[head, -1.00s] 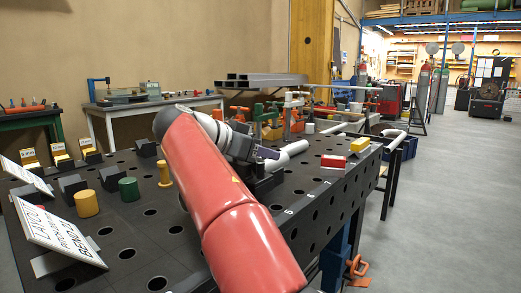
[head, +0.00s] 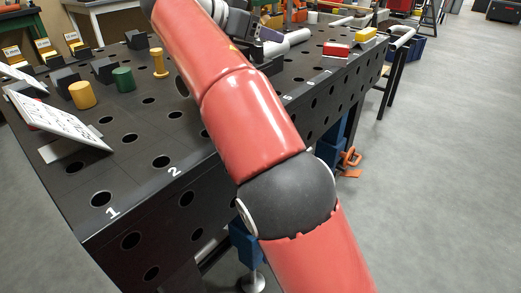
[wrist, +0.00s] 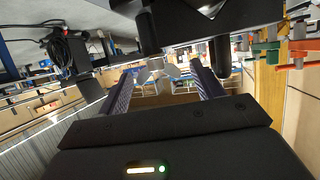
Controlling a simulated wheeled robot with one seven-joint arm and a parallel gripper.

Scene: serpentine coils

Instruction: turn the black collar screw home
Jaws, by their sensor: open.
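My gripper (wrist: 162,82) is open in the wrist view, with its two dark purple fingers apart and nothing held between them. A dark block (wrist: 215,18) fills the top of that view, just beyond the fingers, with short black cylindrical parts (wrist: 222,56) on it. I cannot tell whether one of these is the black collar screw. In the head view my gripper (head: 269,35) is small and partly hidden behind my red arm, above the table beside a white pipe (head: 290,41). The collar screw cannot be made out there.
The black perforated table (head: 140,185) carries an orange cylinder (head: 82,95), a green cylinder (head: 122,79), a yellow peg (head: 158,62) and a tilted white sign (head: 60,120) at left. A red block (head: 336,49) and a yellow block (head: 366,34) lie at right. Floor is clear at right.

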